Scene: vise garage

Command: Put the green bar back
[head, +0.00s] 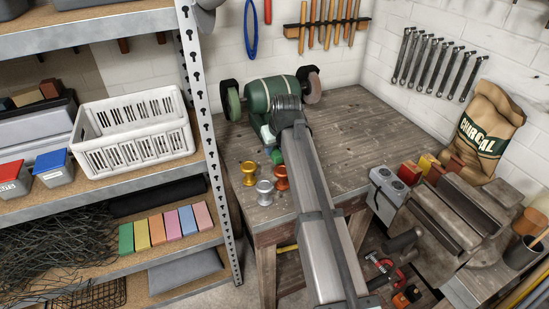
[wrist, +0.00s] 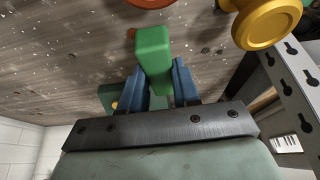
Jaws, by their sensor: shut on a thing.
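My gripper (wrist: 160,82) is shut on a green bar (wrist: 153,55), held between its two blue fingers in the wrist view. The bar's end sticks out past the fingertips, above the wooden bench top (wrist: 60,65). In the head view my gripper (head: 271,146) is over the bench beside the green grinder, and only a small part of the held bar shows beyond my arm. A row of coloured bars (head: 158,230) stands on the lower shelf at left. Another green bar (head: 126,239) is at its left end.
The bench grinder (head: 272,92) stands behind my gripper. Yellow (head: 249,173), silver (head: 265,192) and orange (head: 281,178) knob-like pieces stand near the bench's left edge. A perforated shelf post (head: 209,130) separates shelves from bench. A white basket (head: 135,128) sits above the bars.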

